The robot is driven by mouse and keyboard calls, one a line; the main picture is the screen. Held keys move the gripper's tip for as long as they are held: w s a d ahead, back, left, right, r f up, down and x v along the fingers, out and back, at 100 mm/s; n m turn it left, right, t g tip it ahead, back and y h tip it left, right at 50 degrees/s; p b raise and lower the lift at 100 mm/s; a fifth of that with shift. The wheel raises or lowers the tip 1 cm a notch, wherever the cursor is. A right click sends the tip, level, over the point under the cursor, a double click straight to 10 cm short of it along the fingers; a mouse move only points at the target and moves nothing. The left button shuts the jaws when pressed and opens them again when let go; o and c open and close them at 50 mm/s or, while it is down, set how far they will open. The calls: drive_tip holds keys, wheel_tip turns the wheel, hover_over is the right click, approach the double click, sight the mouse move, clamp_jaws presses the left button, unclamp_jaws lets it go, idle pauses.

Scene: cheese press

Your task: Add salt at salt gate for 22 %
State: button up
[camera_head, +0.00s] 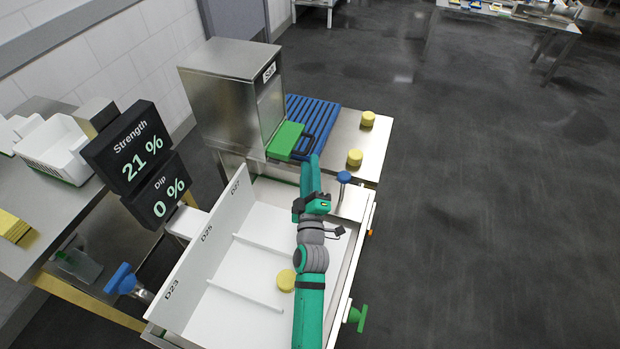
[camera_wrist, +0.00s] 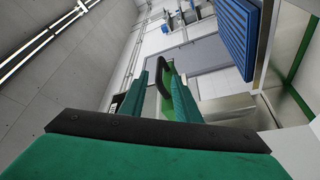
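The salt box (camera_head: 230,95) is a metal hopper labelled Salt at the back of the bench. Its green gate (camera_head: 285,140) sticks out at its lower front, with a black loop handle (camera_head: 307,145). My gripper (camera_head: 313,165) reaches up to this handle. In the wrist view, the black handle (camera_wrist: 163,80) lies between my two green fingers (camera_wrist: 165,95), with bright green behind it. Whether the fingers press on the handle cannot be made out. The dark display (camera_head: 140,155) reads Strength 21 %, and the panel below it (camera_head: 163,195) reads Dip 0 %.
A white divided basin (camera_head: 240,290) holds a yellow cheese (camera_head: 286,280). A blue slatted rack (camera_head: 312,118) lies beside the salt box, and two cheeses (camera_head: 368,119) stand on the metal top. A blue knob (camera_head: 344,177) stands right of my gripper. The floor at right is clear.

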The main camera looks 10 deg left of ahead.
drive_tip(key=shift+v, duration=1.6)
